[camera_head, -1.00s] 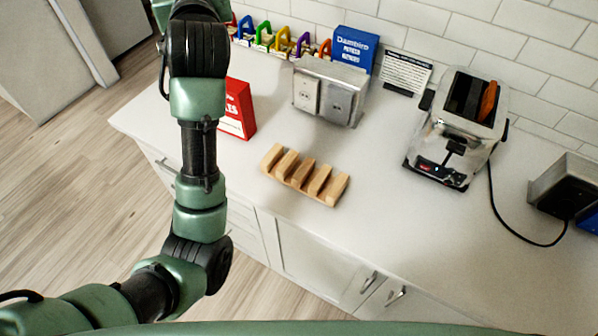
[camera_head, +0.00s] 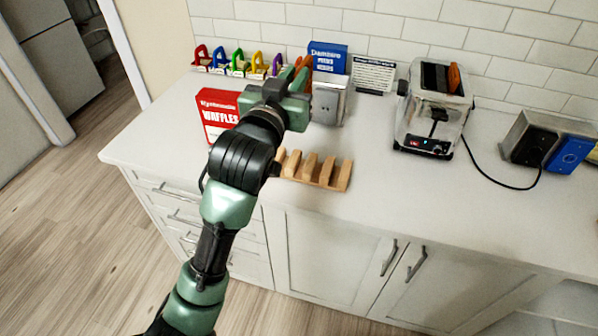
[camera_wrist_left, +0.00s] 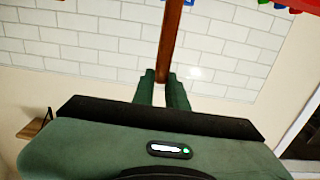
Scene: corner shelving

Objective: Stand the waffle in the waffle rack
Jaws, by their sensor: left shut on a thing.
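The waffle rack (camera_head: 325,182) is a light wooden base with several upright slats, near the counter's front edge. No waffle shows in its visible slots; my arm covers its left end. My left gripper (camera_head: 297,82) is above the counter, behind the rack and in front of the grey metal box. In the left wrist view my left gripper (camera_wrist_left: 162,88) is shut on a thin brown waffle (camera_wrist_left: 171,40), seen edge-on and standing out beyond the fingertips. Another orange-brown waffle (camera_head: 454,78) stands in a slot of the chrome toaster (camera_head: 432,112). My right gripper is out of view.
A red waffle box (camera_head: 217,108) stands left of my gripper. Coloured holders (camera_head: 238,64), a blue box (camera_head: 328,56) and a sign (camera_head: 373,74) line the wall. The metal box (camera_head: 328,103) is close to my gripper. Counter between rack and toaster is clear.

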